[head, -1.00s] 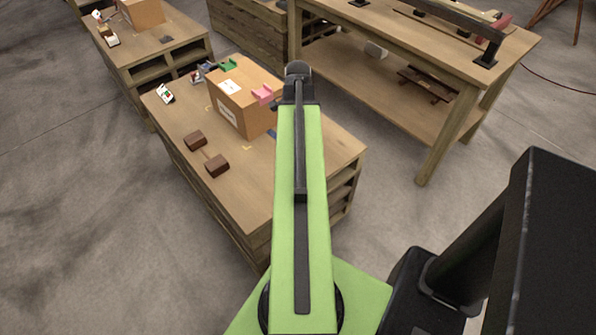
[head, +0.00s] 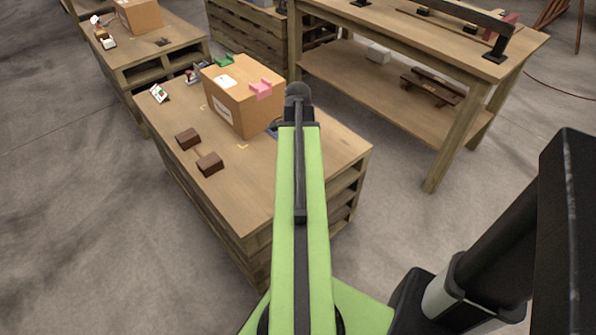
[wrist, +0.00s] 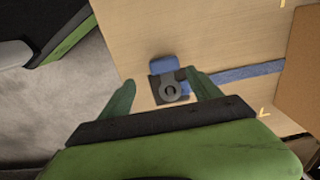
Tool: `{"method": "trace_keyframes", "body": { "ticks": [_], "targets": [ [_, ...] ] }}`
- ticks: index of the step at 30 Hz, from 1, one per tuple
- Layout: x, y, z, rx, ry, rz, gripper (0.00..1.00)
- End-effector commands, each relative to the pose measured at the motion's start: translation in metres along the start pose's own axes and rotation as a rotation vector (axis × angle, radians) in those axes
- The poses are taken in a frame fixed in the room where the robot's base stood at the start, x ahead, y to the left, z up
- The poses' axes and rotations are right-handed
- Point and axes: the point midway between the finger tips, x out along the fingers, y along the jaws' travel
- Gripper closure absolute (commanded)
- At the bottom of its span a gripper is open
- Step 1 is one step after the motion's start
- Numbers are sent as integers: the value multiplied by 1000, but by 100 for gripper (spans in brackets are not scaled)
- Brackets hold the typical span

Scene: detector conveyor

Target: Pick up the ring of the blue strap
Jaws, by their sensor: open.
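In the wrist view the ring (wrist: 170,92) is a dark grey loop on a small dark plate, lying on the wooden tabletop. A blue strap (wrist: 240,73) runs from it to the right, and a short blue tab lies just above it. My gripper (wrist: 160,80) is open and empty, with one green finger to the left of the ring and one to the right. I cannot tell how high the fingers are above it. In the head view my arm hides the gripper and the ring; a bit of blue strap (head: 272,128) shows beside the box.
A cardboard box (head: 238,112) with pink and green clips stands on the pallet table (head: 240,190), right of the ring in the wrist view (wrist: 302,85). Two brown blocks (head: 187,138) lie on the table's left part. A workbench (head: 480,55) stands at the back right.

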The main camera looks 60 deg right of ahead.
Motion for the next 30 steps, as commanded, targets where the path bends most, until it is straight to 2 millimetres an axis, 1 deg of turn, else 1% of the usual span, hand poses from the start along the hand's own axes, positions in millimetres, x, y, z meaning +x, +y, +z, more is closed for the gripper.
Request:
{"method": "trace_keyframes", "body": {
  "ticks": [2, 4, 8, 10, 12, 18, 19, 30],
  "targets": [
    [5, -1, 0, 0, 0, 0, 27],
    [15, -3, -1, 0, 0, 0, 27],
    [40, -9, -3, 0, 0, 0, 27],
    [50, -8, -2, 0, 0, 0, 27],
    [54, -7, -2, 0, 0, 0, 27],
    [50, -7, -2, 0, 0, 0, 27],
    [50, -7, -2, 0, 0, 0, 29],
    [50, -7, -2, 0, 0, 0, 77]
  ]
}}
